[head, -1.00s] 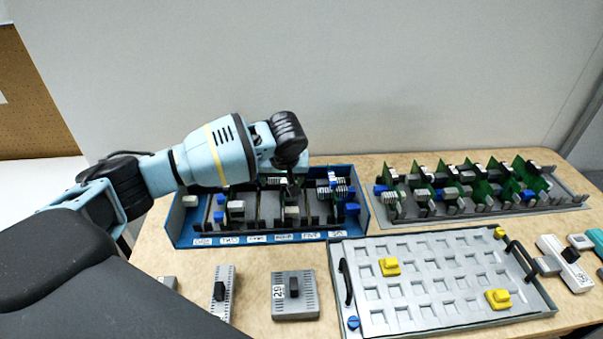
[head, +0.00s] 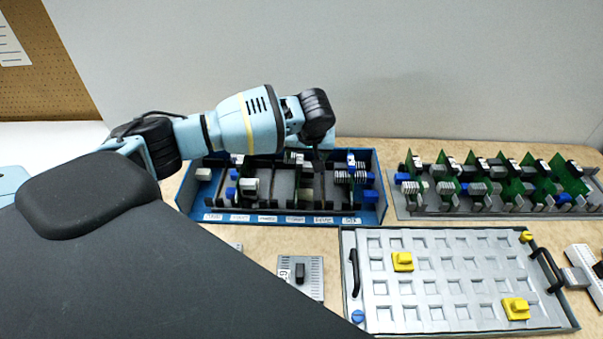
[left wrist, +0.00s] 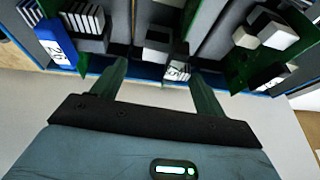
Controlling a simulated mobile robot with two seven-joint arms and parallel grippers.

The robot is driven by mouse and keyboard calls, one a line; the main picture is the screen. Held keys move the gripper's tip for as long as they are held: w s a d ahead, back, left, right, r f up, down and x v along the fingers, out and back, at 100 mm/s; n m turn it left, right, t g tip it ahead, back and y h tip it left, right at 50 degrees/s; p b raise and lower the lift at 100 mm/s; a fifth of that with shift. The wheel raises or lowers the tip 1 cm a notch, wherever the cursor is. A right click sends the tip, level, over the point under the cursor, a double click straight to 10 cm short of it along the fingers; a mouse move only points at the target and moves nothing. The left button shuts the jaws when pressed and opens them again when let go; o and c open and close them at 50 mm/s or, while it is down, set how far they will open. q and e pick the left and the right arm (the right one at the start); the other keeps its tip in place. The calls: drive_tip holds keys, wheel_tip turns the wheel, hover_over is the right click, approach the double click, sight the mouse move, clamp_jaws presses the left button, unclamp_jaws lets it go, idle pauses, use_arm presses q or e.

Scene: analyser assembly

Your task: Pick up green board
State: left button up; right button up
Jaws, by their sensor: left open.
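Several upright green boards stand in a grey rack at the back right; one green board (head: 508,185) is near its middle. A blue box (head: 350,218) with dark slots, grey modules and blue connectors stands left of the rack. My left gripper (head: 317,160) is over the box's back right part, pointing down, open, with nothing seen between its fingers. The left wrist view shows its two dark green fingers (left wrist: 160,78) spread at the box's edge, with a green board (left wrist: 240,65) to the right and a blue connector (left wrist: 55,42) at left. My right gripper is out of view.
The grey rack (head: 470,213) is separated from the box by a narrow gap. A white wall rises behind.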

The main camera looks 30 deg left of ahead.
sight(305, 164)
use_arm(q)
drive_tip(key=x, duration=0.4)
drive_tip(key=shift+f+b, duration=0.3)
drive_tip(key=shift+f, duration=0.05)
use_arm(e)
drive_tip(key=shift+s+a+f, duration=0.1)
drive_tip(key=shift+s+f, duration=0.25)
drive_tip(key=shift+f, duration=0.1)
use_arm(q)
drive_tip(key=c, duration=1.3)
drive_tip(key=r+p, duration=0.1)
drive_tip(key=r, duration=0.1)
drive_tip(key=r+p, duration=0.1)
drive_tip(key=r, duration=0.2)
drive_tip(key=shift+w+r, duration=0.2)
drive_tip(key=shift+r, duration=0.15)
wheel_tip(305, 164, up, 3)
drive_tip(key=shift+s+f, duration=0.1)
drive_tip(key=shift+s, duration=0.05)
drive_tip(key=shift+r, duration=0.85)
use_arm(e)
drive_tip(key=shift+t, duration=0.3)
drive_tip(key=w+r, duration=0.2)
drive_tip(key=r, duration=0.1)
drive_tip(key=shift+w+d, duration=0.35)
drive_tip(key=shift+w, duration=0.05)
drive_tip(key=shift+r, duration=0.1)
